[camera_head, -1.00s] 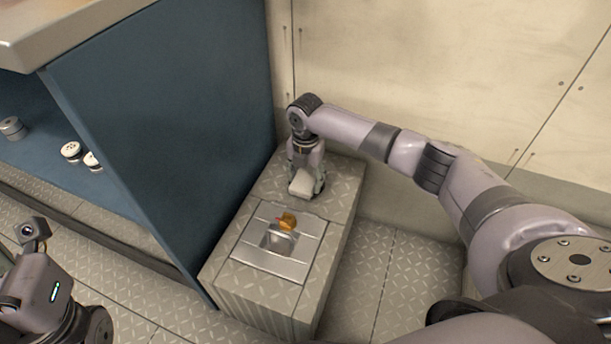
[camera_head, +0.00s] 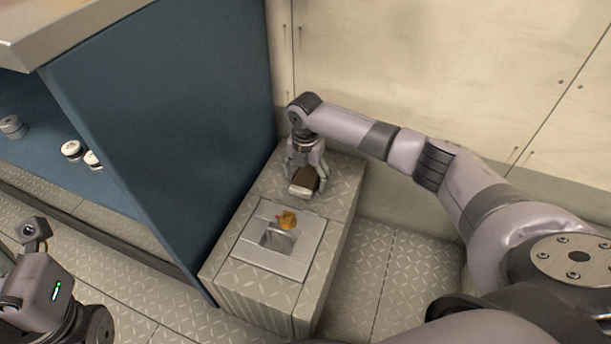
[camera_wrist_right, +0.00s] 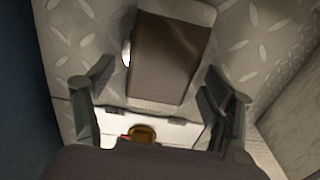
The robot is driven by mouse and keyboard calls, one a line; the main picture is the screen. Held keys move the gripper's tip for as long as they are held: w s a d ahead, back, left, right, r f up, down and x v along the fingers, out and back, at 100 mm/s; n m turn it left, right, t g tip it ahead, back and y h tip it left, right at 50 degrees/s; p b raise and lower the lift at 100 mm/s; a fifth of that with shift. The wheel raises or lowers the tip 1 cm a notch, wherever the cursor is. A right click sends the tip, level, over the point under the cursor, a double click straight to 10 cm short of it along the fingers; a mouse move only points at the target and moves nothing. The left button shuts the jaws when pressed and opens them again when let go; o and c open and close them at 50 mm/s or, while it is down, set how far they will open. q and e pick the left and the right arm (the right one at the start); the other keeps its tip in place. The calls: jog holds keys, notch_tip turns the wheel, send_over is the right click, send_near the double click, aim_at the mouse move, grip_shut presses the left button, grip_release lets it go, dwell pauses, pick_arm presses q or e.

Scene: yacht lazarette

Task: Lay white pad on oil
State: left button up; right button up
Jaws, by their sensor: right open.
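My right gripper (camera_head: 305,182) is above the far part of the chequered metal block, pointing down. It is open, with its fingers apart on either side of a small block-shaped item (camera_head: 301,189). This item has a brown upper face and a pale front edge; I cannot tell if it is the white pad. In the right wrist view the item (camera_wrist_right: 166,58) lies beyond the open fingertips (camera_wrist_right: 160,95), with gaps on both sides. No oil is clearly visible. Of my left arm only a part shows at lower left; its fingers are out of view.
A steel plate (camera_head: 266,262) with a recess and an orange-brown piece (camera_head: 287,219) is set into the metal block (camera_head: 333,209) nearer me. A blue panel (camera_head: 160,130) stands close on the left, a cream wall behind. Small round canisters (camera_head: 72,150) are at far left.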

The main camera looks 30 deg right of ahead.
notch_tip(320, 180, up, 12)
dwell(0.4)
